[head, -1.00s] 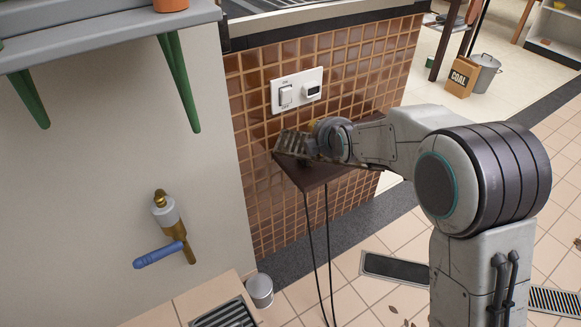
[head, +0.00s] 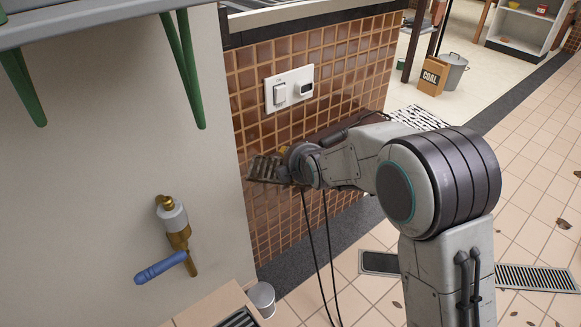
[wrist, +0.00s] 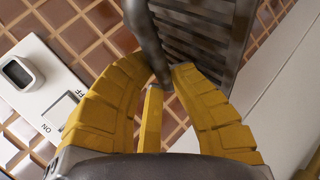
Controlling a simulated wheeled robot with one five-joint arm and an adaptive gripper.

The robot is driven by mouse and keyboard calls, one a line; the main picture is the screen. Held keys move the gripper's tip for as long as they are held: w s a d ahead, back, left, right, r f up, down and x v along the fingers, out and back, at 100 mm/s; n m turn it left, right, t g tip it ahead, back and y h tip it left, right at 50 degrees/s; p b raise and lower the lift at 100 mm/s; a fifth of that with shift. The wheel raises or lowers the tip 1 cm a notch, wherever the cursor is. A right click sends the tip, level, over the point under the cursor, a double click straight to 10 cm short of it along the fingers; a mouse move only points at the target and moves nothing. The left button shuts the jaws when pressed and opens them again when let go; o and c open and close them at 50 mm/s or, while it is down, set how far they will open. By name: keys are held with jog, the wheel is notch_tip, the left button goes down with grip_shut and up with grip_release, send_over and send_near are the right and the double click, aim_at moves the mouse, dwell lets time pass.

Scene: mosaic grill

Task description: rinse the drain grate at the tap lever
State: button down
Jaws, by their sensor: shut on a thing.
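The tap (head: 173,222) is brass and grey, fixed to the pale wall at the left of the head view. Its blue tap lever (head: 160,268) sticks out to the left, slightly tilted. The drain grate (head: 264,169) is a dark slatted metal piece at the end of my gripper (head: 287,167), in front of the brown tiles, up and right of the tap. In the wrist view the yellow fingers of my gripper (wrist: 158,78) close on a grey bar of the drain grate (wrist: 203,38). The grate is apart from the tap and lever.
A white switch panel (head: 289,90) is on the tiled wall above the grate. A dark shelf with hanging cables lies behind my gripper. Green brackets (head: 184,70) hang above the tap. A small metal can (head: 262,299) and a floor grating (head: 241,319) are below.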

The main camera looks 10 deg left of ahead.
jog(key=shift+f+b, duration=0.3)
jog(key=shift+f, duration=0.5)
jog(key=shift+r, duration=0.1)
jog(key=c, duration=1.6)
grip_release()
jog(key=shift+f, duration=0.25)
jog(key=o, duration=0.4)
jog(key=shift+c, duration=0.2)
jog(key=shift+r, duration=0.1)
